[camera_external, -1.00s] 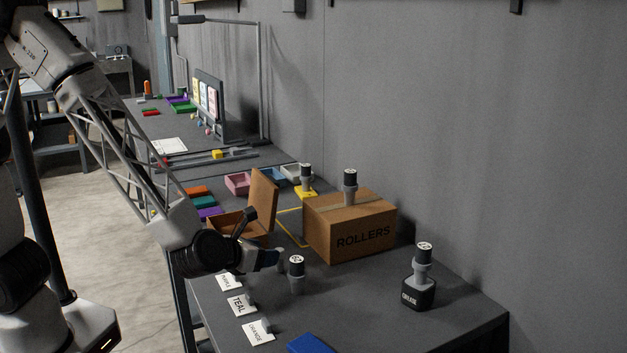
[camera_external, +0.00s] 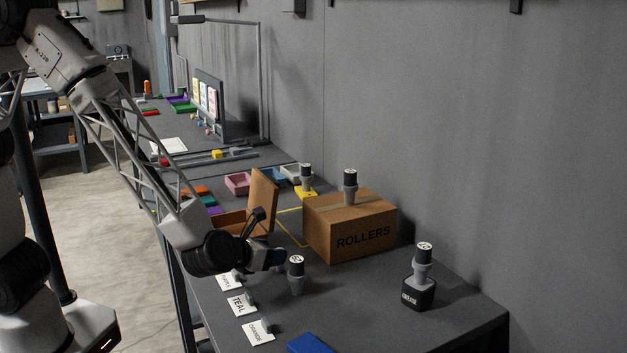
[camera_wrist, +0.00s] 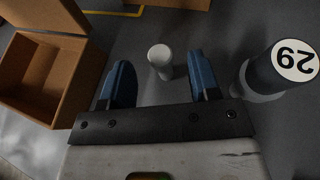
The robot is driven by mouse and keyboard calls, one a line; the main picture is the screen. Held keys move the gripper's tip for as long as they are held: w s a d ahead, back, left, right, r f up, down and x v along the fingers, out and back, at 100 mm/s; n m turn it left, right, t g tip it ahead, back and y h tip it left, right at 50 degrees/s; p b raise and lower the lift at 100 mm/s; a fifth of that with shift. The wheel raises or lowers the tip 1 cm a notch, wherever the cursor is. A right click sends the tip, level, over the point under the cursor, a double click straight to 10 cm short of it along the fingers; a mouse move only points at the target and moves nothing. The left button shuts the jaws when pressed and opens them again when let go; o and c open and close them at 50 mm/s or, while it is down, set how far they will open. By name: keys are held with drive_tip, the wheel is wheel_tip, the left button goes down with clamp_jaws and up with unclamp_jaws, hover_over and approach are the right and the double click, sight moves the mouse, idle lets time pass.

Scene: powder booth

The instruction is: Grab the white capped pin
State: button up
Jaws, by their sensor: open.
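The white capped pin (camera_wrist: 160,54) is a small upright cylinder with a pale round top in the wrist view. It shows in the gap between the two blue fingers of my gripper (camera_wrist: 160,66), near the level of their tips. Neither finger appears to touch it, and I cannot tell how far below the tips it is. My gripper is open and empty. In the external view my gripper (camera_external: 278,257) is low over the grey table, and I cannot make out the pin there.
A black-topped roller marked 29 (camera_wrist: 290,65) stands close to the right finger; it also shows in the external view (camera_external: 296,272). An open cardboard box (camera_wrist: 40,80) is at left. The ROLLERS box (camera_external: 350,228), another roller (camera_external: 422,262) and label cards (camera_external: 240,303) are nearby.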

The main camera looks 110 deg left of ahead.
drive_tip(key=shift+x, duration=2.55)
drive_tip(key=c, duration=1.1)
drive_tip(key=shift+o, duration=0.2)
drive_tip(key=shift+r, duration=0.2)
drive_tip(key=shift+r, duration=1.7)
drive_tip(key=s+d, duration=0.3)
drive_tip(key=s, duration=0.4)
drive_tip(key=s+d+r, duration=0.1)
drive_tip(key=s+d, duration=0.3)
drive_tip(key=s, duration=0.3)
drive_tip(key=shift+s+r, duration=0.2)
